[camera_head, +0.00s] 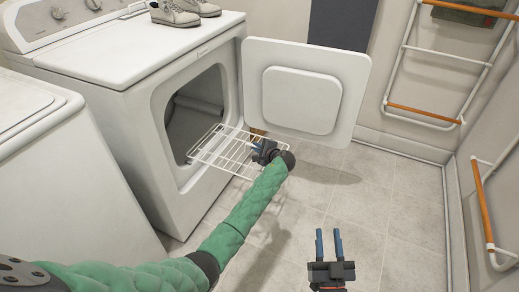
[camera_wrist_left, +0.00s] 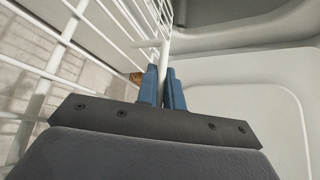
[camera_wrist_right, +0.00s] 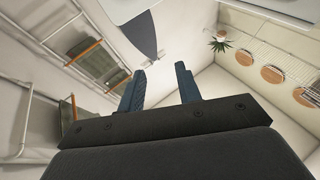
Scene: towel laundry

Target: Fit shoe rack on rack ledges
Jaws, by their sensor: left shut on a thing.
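The shoe rack (camera_head: 228,150) is a white wire grid held at the dryer's open door hole. Its far end is at the mouth of the drum opening (camera_head: 196,112), and its near end sticks out over the floor. My left gripper (camera_head: 262,150) is shut on the rack's near edge. In the left wrist view, a white bar of the rack (camera_wrist_left: 164,50) runs up from between the blue fingers (camera_wrist_left: 164,88). The ledges inside the dryer cannot be made out. My right gripper (camera_head: 329,243) is open and empty above the floor, and its parted fingers show in the right wrist view (camera_wrist_right: 160,88).
The dryer door (camera_head: 345,75) stands open to the right, close beside the rack and my left gripper. Grey shoes (camera_head: 175,14) sit on the dryer top (camera_head: 120,58). A second white machine (camera_head: 60,170) stands at left. Wall racks (camera_head: 405,48) are at right. The floor (camera_head: 385,200) is clear.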

